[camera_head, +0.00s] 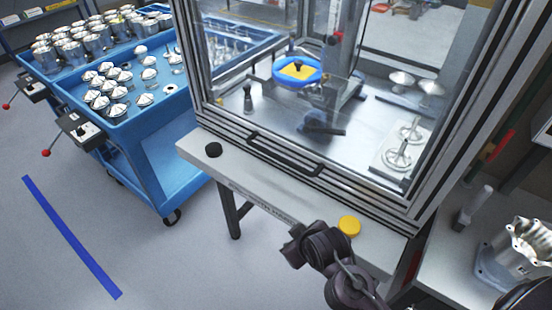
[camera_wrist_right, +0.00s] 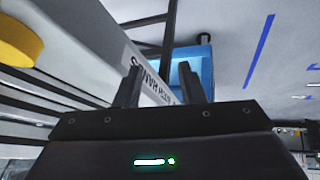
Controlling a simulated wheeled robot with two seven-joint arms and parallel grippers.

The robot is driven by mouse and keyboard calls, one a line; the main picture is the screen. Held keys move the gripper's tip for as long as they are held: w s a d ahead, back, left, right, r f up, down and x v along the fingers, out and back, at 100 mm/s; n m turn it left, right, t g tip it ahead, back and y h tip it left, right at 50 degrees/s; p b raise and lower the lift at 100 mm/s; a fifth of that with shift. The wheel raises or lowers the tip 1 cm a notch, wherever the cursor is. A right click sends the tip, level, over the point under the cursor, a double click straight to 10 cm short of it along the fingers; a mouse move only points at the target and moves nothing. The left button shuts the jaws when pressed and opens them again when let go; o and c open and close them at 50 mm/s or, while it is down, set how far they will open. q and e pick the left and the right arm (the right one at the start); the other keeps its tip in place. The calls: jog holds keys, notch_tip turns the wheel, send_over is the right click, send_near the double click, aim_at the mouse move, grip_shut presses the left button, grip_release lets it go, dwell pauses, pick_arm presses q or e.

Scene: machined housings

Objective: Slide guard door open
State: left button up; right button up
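The guard door (camera_head: 300,110) is a clear panel in an aluminium frame on the front of the machine enclosure. It appears shut, and the machine interior shows through it. Its black bar handle (camera_head: 285,160) runs along the lower front edge. My right gripper (camera_head: 298,242) is below and in front of the handle, near the bench's front edge and apart from the handle. In the right wrist view its two fingers (camera_wrist_right: 160,80) stand apart with nothing between them but background. The handle does not show clearly in the wrist view. My left gripper is not in view.
A yellow button (camera_head: 349,226) and a black button (camera_head: 213,150) sit on the bench ledge (camera_head: 260,195). A blue cart (camera_head: 160,150) with metal parts stands at left. A machined housing (camera_head: 520,250) sits on the right-hand table. Floor in front is clear.

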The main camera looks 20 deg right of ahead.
aim_at(282, 160)
jog(key=w+n+t, duration=0.2)
jog(key=w, duration=0.1)
jog(key=w+a+r+n+t, duration=0.1)
jog(key=w+t, duration=0.1)
jog(key=w, duration=0.1)
jog(key=w+r+n+t+h, duration=0.1)
jog(key=w+n, duration=0.1)
jog(key=shift+w+a+r+n+t, duration=0.2)
jog(key=shift+w+a+n+t, duration=0.1)
jog(key=shift+w+a+t, duration=0.1)
jog(key=w+r+n+t, duration=0.1)
jog(key=n+t, duration=0.1)
jog(key=w+d+r+n+t+h, duration=0.1)
jog(key=n, duration=0.1)
jog(key=w+d+r+n+t+h, duration=0.1)
jog(key=n+t, duration=0.1)
jog(key=shift+w+d+r+t, duration=0.1)
jog(key=shift+d+r+t, duration=0.1)
jog(key=shift+r+t, duration=0.15)
jog(key=shift+w+d+r+n+t, duration=0.1)
jog(key=shift+d+r+n+t, duration=0.15)
jog(key=shift+r+n+t, duration=0.55)
jog(key=shift+w+g, duration=0.25)
jog(key=shift+w, duration=0.1)
jog(key=w, duration=0.2)
jog(key=w+p, duration=0.1)
jog(key=w, duration=0.3)
jog(key=shift+w+d+r, duration=0.35)
jog(key=shift+d, duration=0.05)
jog(key=shift+c, duration=0.5)
